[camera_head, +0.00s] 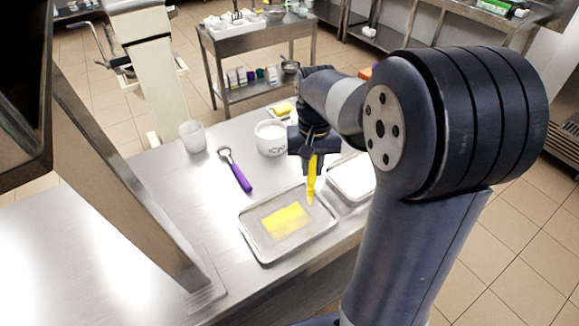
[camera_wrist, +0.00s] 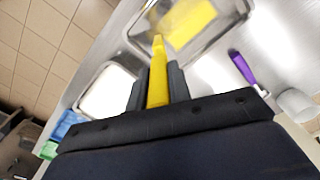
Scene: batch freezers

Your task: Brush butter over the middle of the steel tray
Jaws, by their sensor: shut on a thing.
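The steel tray (camera_head: 260,247) lies on the steel counter, with a yellow butter-coloured patch (camera_head: 285,220) over its middle. My gripper (camera_head: 314,160) is shut on a yellow brush (camera_head: 311,185), which points down above the tray's right part. In the wrist view the yellow brush (camera_wrist: 157,75) sits between the two dark fingers, its tip over the edge area of the steel tray (camera_wrist: 137,32). The yellow patch (camera_wrist: 187,22) shows beyond the tip. I cannot tell whether the tip touches the tray.
The counter left of the tray is clear; a slanted metal post (camera_head: 130,190) stands further left.

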